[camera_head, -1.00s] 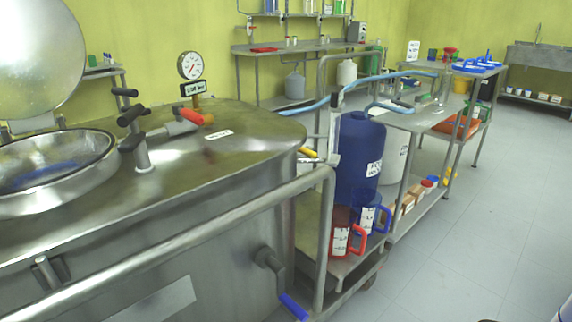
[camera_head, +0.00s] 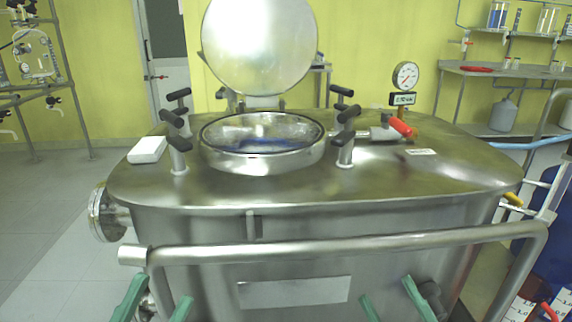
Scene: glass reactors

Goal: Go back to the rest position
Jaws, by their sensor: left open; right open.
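My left gripper (camera_head: 153,302) shows at the bottom edge, left of centre, as two green fingers spread apart with nothing between them. My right gripper (camera_head: 393,300) shows at the bottom edge, right of centre, also with two green fingers apart and empty. Both are in front of the steel reactor (camera_head: 400,180) and below its front rail (camera_head: 330,246). Most of both arms lies outside the picture.
The reactor's round lid (camera_head: 260,45) stands open behind its hatch (camera_head: 265,160), with blue material inside. A gauge (camera_head: 405,76) and a red-handled valve (camera_head: 400,127) sit on top at right. A white box (camera_head: 147,149) lies at left. Floor (camera_head: 50,215) is clear at left.

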